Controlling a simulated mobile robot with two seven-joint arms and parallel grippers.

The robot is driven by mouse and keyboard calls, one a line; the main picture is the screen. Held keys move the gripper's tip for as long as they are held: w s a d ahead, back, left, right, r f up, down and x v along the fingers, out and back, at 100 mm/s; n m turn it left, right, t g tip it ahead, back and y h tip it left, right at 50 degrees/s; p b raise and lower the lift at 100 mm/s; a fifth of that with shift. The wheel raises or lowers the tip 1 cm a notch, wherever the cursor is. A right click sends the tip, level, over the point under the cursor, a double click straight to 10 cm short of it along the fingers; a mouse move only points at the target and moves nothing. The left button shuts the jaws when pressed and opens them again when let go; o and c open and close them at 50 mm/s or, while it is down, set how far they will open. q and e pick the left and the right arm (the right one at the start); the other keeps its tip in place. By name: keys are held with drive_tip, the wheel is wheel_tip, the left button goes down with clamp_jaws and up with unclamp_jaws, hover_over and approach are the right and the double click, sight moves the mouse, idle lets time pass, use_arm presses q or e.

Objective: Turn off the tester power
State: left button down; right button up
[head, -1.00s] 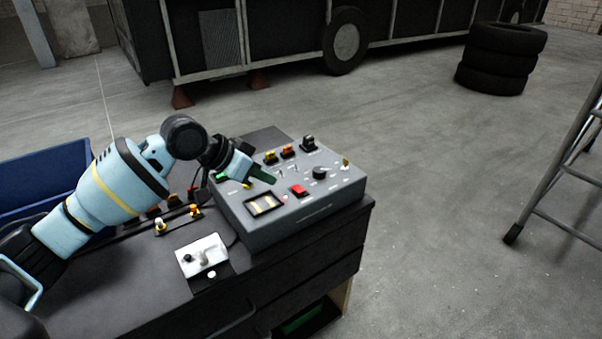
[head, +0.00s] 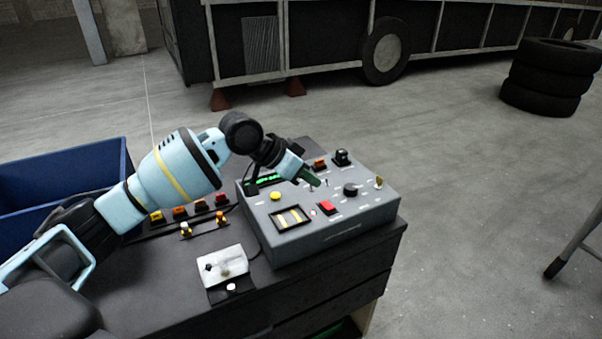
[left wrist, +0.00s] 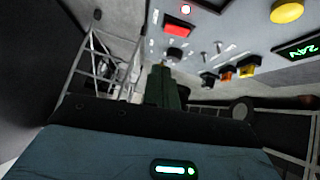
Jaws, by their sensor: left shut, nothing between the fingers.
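The tester (head: 335,230) is a grey box with a sloped panel on the dark bench in the head view. Its panel carries a red rocker switch (head: 327,208), a black knob (head: 350,190), a yellow button (head: 275,196), a meter window (head: 291,218) and a lit green display (head: 266,180). My left gripper (head: 314,181) is shut and empty, just above the panel's middle, behind the red switch. The left wrist view shows the gripper's dark fingers (left wrist: 165,88), the red switch (left wrist: 178,25) and the yellow button (left wrist: 287,11). Whether the fingertips touch the panel cannot be told. My right gripper is not in view.
A small white box (head: 223,265) stands on the bench in front of the tester. Several coloured connectors (head: 190,212) lie left of it. A blue bin (head: 60,180) is at the far left. A tyre stack (head: 550,78) and a ladder (head: 577,248) stand on the floor at right.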

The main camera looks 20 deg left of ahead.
sight(335, 207)
use_arm(q)
drive_tip(key=x, duration=0.5)
drive_tip(key=shift+f, duration=0.1)
drive_tip(key=shift+s+d+f, duration=0.1)
drive_tip(key=shift+f, duration=0.85)
drive_tip(key=shift+s+d+f, duration=0.1)
drive_tip(key=shift+f, duration=0.85)
